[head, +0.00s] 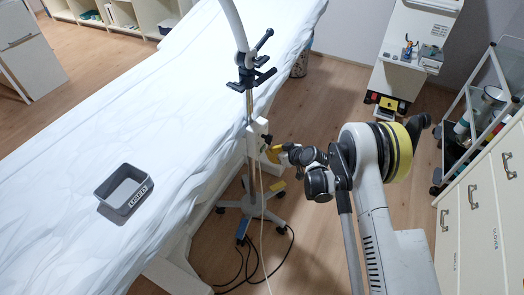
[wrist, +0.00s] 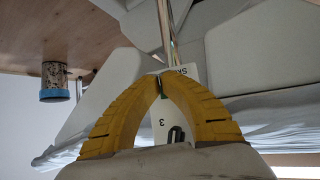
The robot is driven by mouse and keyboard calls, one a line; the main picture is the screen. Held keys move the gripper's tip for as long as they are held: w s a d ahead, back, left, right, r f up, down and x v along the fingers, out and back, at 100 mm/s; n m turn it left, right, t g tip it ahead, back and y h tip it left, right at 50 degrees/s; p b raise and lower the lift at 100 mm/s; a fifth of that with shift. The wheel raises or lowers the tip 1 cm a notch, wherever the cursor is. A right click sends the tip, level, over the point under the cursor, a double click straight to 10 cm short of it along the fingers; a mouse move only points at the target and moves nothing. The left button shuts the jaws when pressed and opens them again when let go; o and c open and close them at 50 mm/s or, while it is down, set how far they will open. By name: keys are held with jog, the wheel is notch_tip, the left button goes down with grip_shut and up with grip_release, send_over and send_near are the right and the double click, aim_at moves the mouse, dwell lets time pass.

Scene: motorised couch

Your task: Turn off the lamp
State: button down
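The lamp's stand has a thin upright pole (head: 250,105), black clamps (head: 250,70) and a white curved arm (head: 233,22) that leaves the picture at the top. The lamp's head is out of view. A white box (head: 256,133) is fixed to the pole, with a small green part at its right side. My gripper (head: 270,153) is right beside this box. In the wrist view, the yellow fingers of my gripper (wrist: 160,77) are shut, tips together, in front of the white box (wrist: 187,75). A green bit (wrist: 163,88) shows just behind the tips; contact cannot be told.
A couch with a white sheet (head: 150,110) fills the left, with a grey bin (head: 125,188) on it. The stand's wheeled base (head: 252,206) and black cables (head: 240,265) are on the floor. White drawers (head: 480,215) and a trolley (head: 470,115) stand at the right.

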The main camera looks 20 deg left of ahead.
jog(key=shift+a, duration=0.1)
dwell(0.3)
jog(key=shift+a, duration=0.35)
jog(key=shift+a, duration=0.3)
dwell(0.5)
jog(key=shift+d, duration=0.1)
jog(key=shift+d, duration=0.7)
jog(key=shift+w+d, duration=0.2)
jog(key=shift+d, duration=2.25)
jog(key=shift+r, duration=0.1)
